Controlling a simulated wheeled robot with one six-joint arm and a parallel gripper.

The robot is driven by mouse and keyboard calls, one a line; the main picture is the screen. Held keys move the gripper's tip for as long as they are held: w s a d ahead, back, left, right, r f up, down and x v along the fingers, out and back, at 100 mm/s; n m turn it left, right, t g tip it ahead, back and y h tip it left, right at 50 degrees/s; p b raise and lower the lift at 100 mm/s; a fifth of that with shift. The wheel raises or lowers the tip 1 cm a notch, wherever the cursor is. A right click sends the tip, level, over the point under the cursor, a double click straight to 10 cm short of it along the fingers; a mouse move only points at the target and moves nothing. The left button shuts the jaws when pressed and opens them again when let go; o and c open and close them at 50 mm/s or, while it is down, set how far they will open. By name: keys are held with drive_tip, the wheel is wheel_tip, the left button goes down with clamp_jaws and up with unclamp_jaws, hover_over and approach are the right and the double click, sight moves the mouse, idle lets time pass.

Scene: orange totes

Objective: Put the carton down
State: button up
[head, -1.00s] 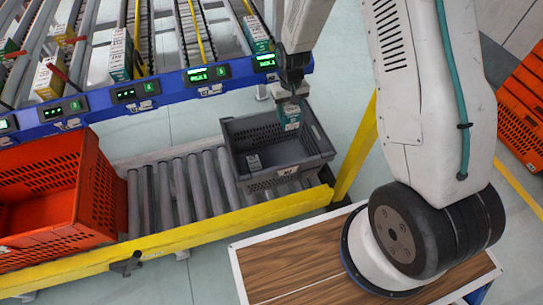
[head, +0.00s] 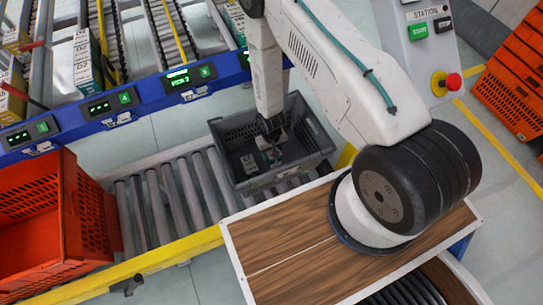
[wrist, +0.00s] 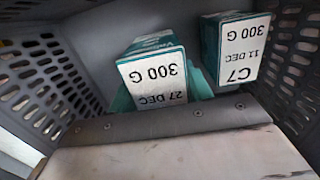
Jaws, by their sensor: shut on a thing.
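My gripper (head: 272,126) is down inside the grey tote (head: 228,128) on the roller conveyor. It is shut on a teal and white carton, marked 300 G and 27 DEC in the wrist view (wrist: 158,74). In the head view the arm and gripper partly hide this carton, and I cannot tell whether it touches the tote floor. A second teal and white carton (wrist: 234,50), marked C7, 11 DEC and 300 G, stands close beside it in the tote. The tote's slotted walls (wrist: 38,80) show on both sides in the wrist view.
An orange tote (head: 84,215) stands left of the grey tote, with bare rollers (head: 160,205) between them. A blue rack rail (head: 150,97) with lit displays runs behind. A wood-topped surface (head: 290,245) lies in front, and orange crates (head: 515,80) stand at right.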

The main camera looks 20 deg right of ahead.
drive_tip(key=shift+f, duration=2.2)
drive_tip(key=shift+f, duration=0.3)
drive_tip(key=o, duration=1.1)
drive_tip(key=shift+o, duration=0.2)
drive_tip(key=shift+r, duration=0.1)
